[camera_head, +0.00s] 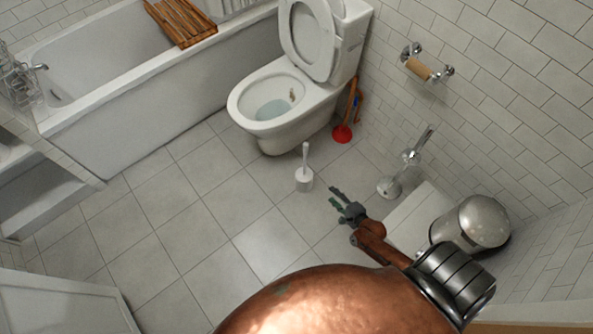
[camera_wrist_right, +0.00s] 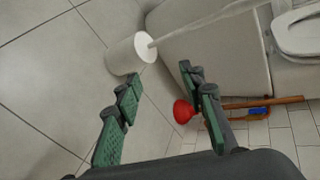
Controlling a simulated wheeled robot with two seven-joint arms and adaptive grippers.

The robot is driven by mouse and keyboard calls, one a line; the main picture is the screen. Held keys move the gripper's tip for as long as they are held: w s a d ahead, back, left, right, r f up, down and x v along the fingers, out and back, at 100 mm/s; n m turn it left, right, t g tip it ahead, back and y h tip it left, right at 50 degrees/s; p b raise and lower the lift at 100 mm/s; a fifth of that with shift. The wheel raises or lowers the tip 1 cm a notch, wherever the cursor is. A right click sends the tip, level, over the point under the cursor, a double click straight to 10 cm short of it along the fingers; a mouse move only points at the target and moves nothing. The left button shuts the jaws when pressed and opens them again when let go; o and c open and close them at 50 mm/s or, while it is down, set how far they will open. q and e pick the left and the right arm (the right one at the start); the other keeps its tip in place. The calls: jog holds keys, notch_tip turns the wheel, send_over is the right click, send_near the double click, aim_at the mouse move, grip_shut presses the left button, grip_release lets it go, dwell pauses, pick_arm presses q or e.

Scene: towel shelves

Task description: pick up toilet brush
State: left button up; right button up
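The toilet brush stands upright in a white holder (camera_head: 304,181) on the tiled floor in front of the toilet, its pale handle (camera_head: 305,155) pointing up. In the right wrist view the white holder (camera_wrist_right: 131,54) lies beyond the fingertips, and the handle (camera_wrist_right: 205,21) runs off to the upper right. My right gripper (camera_head: 337,197) is to the right of the holder in the head view and apart from it. Its green-padded fingers (camera_wrist_right: 160,82) are spread, with nothing between them. My left gripper is not in view.
The toilet (camera_head: 284,106) stands behind the brush. A red plunger (camera_head: 342,134) is by the wall. A chrome stand (camera_head: 389,187) and a metal bin (camera_head: 471,223) are at the right. The bathtub (camera_head: 150,98) is at the left. The floor left of the brush is clear.

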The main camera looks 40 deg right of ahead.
jog(key=w+r+m+t+b, duration=0.25)
jog(key=w+m+b, duration=0.25)
jog(key=w+m, duration=0.25)
jog(key=m+t+b, duration=0.3)
jog(key=m+b, duration=0.3)
jog(key=m, duration=0.2)
send_near(307, 153)
jog(key=w, duration=0.4)
jog(key=shift+w+a+r+m+h, duration=0.15)
jog(key=shift+w+h, duration=0.15)
jog(key=shift+w, duration=0.05)
jog(key=shift+w+a+r+m+h, duration=0.1)
jog(key=shift+w+a+r+h, duration=0.1)
jog(key=shift+w+h, duration=0.15)
jog(key=w, duration=0.1)
jog(key=w+b, duration=0.1)
jog(key=w, duration=0.1)
jog(key=w+d+b, duration=0.1)
jog(key=w, duration=0.1)
jog(key=shift+f, duration=0.15)
jog(key=shift+w, duration=0.4)
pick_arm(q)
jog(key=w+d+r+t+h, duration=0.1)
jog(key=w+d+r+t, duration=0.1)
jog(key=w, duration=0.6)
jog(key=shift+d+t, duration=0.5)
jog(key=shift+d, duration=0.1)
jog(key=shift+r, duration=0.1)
pick_arm(e)
grip_shut()
